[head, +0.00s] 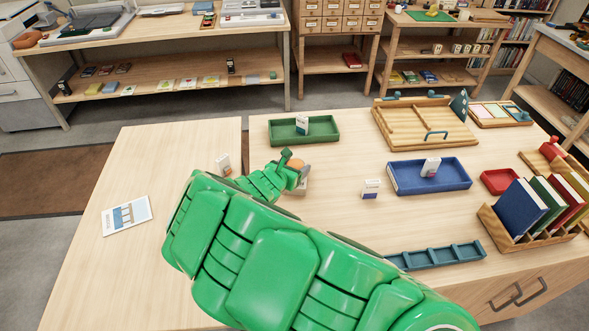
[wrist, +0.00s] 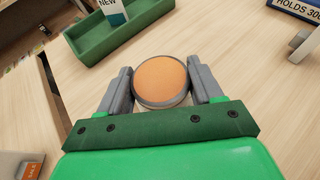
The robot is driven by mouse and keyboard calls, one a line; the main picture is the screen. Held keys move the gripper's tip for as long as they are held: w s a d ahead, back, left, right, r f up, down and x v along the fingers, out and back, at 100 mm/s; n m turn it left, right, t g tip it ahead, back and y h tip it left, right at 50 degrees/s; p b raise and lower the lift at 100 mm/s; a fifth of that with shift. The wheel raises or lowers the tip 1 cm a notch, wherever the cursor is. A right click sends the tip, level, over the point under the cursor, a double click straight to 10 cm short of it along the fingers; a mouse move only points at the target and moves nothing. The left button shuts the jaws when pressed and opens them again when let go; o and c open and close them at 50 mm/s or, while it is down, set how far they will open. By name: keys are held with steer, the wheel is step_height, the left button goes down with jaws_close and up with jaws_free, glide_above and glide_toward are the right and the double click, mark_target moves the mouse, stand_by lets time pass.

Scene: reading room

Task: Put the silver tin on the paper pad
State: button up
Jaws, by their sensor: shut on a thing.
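A round tin with an orange top and a silver-grey rim (wrist: 162,82) sits between the two grey fingers of my gripper (wrist: 161,72), which touch its sides. In the head view the orange top (head: 297,163) shows at the end of my green arm, over the middle of the table. Most of the tin's side is hidden, and I cannot tell whether its base touches the table. A flat white sheet or pad with a blue picture (head: 126,215) lies at the table's left; I cannot tell if it is the paper pad.
A green tray (head: 270,131) with a small card stands behind my gripper. A blue tray (head: 399,177), a wooden tray (head: 394,128), a red tray (head: 499,181) and a book rack (head: 497,232) fill the right. Small cards stand near my gripper (head: 371,189). The left tabletop is mostly clear.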

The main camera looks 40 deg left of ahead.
steer(key=shift+f, duration=0.6)
steer(key=shift+f, duration=0.1)
steer(key=o, duration=1.1)
steer(key=shift+s+r, duration=0.35)
steer(key=shift+s, duration=0.05)
steer(key=shift+v, duration=5.55)
steer(key=shift+d+f, duration=0.1)
steer(key=shift+d, duration=0.05)
